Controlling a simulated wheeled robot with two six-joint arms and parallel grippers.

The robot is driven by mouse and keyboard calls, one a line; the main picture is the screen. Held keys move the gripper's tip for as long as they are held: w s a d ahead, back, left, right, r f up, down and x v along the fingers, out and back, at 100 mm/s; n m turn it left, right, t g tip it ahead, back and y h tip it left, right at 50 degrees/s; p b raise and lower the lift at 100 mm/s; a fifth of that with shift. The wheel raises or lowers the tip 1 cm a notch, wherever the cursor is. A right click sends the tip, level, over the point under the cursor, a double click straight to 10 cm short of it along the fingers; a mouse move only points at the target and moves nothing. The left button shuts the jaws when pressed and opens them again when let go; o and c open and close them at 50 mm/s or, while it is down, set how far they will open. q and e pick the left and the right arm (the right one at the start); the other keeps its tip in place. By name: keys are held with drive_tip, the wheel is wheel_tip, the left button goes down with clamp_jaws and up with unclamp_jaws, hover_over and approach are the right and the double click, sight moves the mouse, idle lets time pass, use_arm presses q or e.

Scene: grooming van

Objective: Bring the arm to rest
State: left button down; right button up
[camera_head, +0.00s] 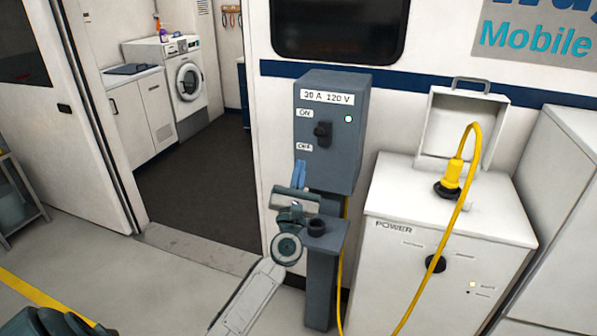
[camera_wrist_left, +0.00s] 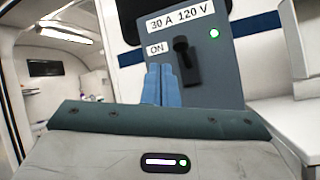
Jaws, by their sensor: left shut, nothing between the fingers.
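My left gripper (camera_head: 300,170) is in front of the lower part of a grey power box (camera_head: 345,150) in the head view. Its blue fingers are together and empty, below the black switch lever (camera_head: 322,133); I cannot tell the exact gap to the box. In the left wrist view the shut fingers (camera_wrist_left: 160,84) point up at the box, just left of the lever (camera_wrist_left: 186,62). The lever appears tilted up, near the ON label, and a green light (camera_wrist_left: 214,34) glows on the box. My right gripper is not in view.
The box stands on a grey post (camera_head: 322,280) close to my left wrist. To its right is a white power cabinet (camera_head: 450,225) with a yellow plug (camera_head: 453,172) and hanging cable (camera_head: 468,220). The floor (camera_head: 170,285) at the left is clear; a doorway opens behind.

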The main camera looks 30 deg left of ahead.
use_arm(q)
wheel_tip(320, 180, down, 27)
drive_tip(key=d+m+g+h, duration=0.2)
drive_tip(key=m+g+h, duration=0.3)
drive_tip(key=m, duration=0.9)
drive_tip(key=s+d+f+m+g+h, duration=0.15)
drive_tip(key=s+f+m, duration=0.3)
drive_tip(key=f, duration=0.75)
drive_tip(key=s+f+m+g+h, duration=0.25)
drive_tip(key=s+f+m, duration=0.2)
drive_tip(key=f, duration=0.65)
drive_tip(key=s+d+f+m+g, duration=0.2)
drive_tip(key=s+f+m+g, duration=0.45)
drive_tip(key=s+f, duration=1.25)
drive_tip(key=s+f+m+g, duration=0.2)
drive_tip(key=s+f+m, duration=0.2)
drive_tip(key=s, duration=0.9)
drive_tip(key=s+d+f+m+g, duration=0.1)
drive_tip(key=s+f+m+g, duration=0.2)
drive_tip(key=s, duration=1.1)
drive_tip(key=shift+f+m+g, duration=0.35)
drive_tip(key=shift+f, duration=0.4)
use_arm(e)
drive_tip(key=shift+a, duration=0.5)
